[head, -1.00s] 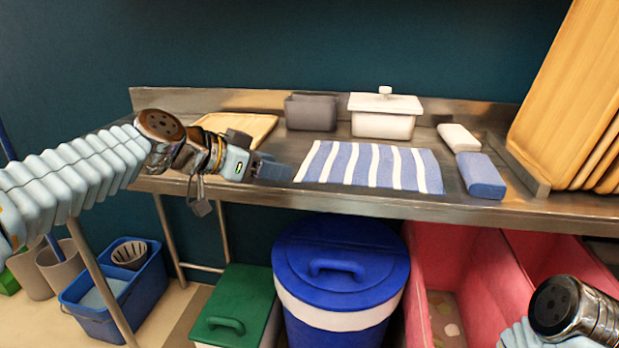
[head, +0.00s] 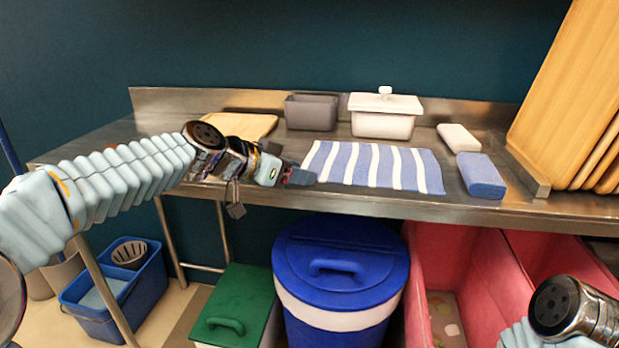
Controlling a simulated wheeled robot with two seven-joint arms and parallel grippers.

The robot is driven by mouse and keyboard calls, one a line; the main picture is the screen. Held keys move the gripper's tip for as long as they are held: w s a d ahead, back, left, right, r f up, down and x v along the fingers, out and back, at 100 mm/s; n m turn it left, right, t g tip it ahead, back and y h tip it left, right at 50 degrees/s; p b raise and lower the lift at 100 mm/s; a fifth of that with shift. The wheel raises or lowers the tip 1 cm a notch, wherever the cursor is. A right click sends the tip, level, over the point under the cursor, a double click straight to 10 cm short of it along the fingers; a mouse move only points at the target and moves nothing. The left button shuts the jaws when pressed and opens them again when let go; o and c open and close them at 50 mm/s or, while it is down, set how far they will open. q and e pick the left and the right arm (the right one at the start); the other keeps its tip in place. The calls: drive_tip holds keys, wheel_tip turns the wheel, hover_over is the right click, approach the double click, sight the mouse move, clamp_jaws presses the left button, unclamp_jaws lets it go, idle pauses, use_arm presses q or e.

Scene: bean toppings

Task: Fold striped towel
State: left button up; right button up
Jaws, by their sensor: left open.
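The blue-and-white striped towel (head: 385,167) lies flat and spread out on the steel counter (head: 330,197). My left gripper (head: 308,177) is open at the towel's left front corner. Its fingertips are by the towel's left edge, and I cannot tell whether they touch it. No cloth shows clearly between the fingers. My right arm shows at the bottom right corner, below the counter, but its gripper fingers are out of the picture.
Behind the towel stand a grey bin (head: 311,113) and a white lidded container (head: 385,118). A white block (head: 458,138) and a blue block (head: 481,176) lie to its right, before leaning wooden boards (head: 570,95). A blue-lidded barrel (head: 340,262) stands below the counter.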

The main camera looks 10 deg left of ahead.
use_arm(q)
drive_tip(key=shift+w+d+f, duration=0.1)
drive_tip(key=shift+d, duration=0.05)
drive_tip(key=shift+c, duration=0.2)
clamp_jaws()
idle(0.3)
drive_tip(key=shift+r, duration=2.25)
